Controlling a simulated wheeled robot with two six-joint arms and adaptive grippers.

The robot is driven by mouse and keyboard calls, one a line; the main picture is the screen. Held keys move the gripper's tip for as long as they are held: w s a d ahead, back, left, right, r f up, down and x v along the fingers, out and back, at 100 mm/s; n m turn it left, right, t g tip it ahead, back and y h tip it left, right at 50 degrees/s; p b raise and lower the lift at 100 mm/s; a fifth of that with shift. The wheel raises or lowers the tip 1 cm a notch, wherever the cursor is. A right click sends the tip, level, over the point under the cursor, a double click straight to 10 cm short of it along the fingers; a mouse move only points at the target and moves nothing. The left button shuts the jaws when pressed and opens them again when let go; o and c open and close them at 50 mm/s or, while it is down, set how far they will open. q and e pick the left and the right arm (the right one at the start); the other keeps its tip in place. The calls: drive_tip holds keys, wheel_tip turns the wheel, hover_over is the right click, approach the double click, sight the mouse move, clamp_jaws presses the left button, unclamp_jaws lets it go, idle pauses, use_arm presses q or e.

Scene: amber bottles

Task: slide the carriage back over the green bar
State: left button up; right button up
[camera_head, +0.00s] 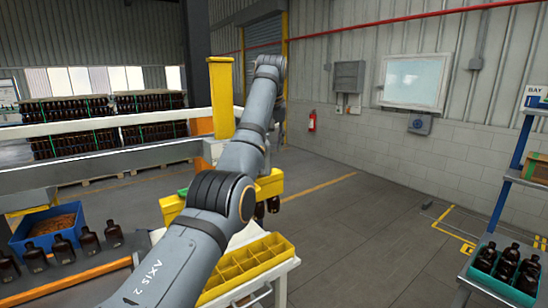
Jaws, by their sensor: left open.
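The carriage appears to be the yellow head (268,186) with dark bottles (273,204) hanging under it and a tall yellow post (221,97) above. It sits at the right end of a grey beam (110,160). A small green patch (183,191), perhaps the green bar, shows left of my arm; most of it is hidden. My left arm (230,170) crosses in front of the carriage and covers its middle. The left gripper is open; its fingers are hard to make out past the arm, so I cannot tell whether it touches the carriage. My right gripper is out of view.
A yellow divided crate (272,250) stands on a white stand below the head. Amber bottles (62,248) line a conveyor at lower left, beside a blue bin (45,216). A green crate of bottles (508,290) is at lower right.

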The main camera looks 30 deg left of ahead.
sight(268, 168)
use_arm(q)
drive_tip(key=x, duration=0.2)
drive_tip(key=p+x, duration=0.1)
drive_tip(key=x, duration=0.1)
drive_tip(key=a+p+x, duration=0.1)
drive_tip(key=x, duration=0.1)
drive_tip(key=shift+w+a, duration=0.15)
drive_tip(key=shift+w, duration=0.25)
drive_tip(key=shift+w+a+f, duration=0.1)
drive_tip(key=shift+f, duration=0.4)
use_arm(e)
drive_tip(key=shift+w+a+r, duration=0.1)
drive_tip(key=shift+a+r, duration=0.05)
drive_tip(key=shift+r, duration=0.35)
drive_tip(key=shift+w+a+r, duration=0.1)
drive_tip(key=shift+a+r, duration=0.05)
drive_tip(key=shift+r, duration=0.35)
use_arm(q)
drive_tip(key=shift+c, duration=0.2)
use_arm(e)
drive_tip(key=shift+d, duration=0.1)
use_arm(q)
clamp_jaws()
